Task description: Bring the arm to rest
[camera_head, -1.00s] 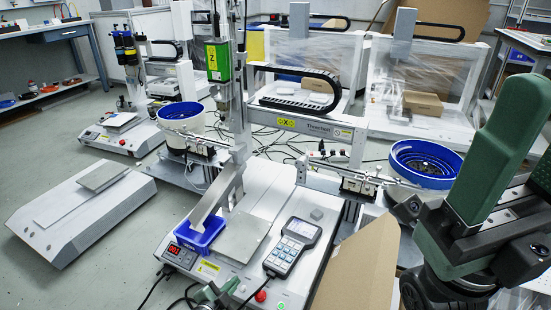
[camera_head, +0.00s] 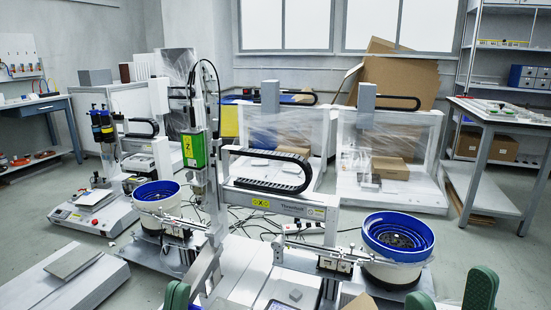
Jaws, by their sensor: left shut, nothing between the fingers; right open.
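Green and dark parts at the bottom edge belong to my two arms. My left gripper (camera_head: 178,296) is at the lower left of centre, shut and empty, in front of the screwdriver gantry; most of it is cut off by the frame. My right gripper (camera_head: 449,298) is at the lower right, open and empty, its green parts showing below the right blue-rimmed feeder bowl (camera_head: 397,238). Neither gripper is seen holding anything. The rest of both arms is out of view.
The screwdriver gantry (camera_head: 275,198) with its green driver unit (camera_head: 194,150) stands in the middle. Another blue-rimmed bowl (camera_head: 157,193) is to its left. A grey machine base (camera_head: 55,283) is at the lower left. A workbench (camera_head: 500,118) stands at the right, with open floor before it.

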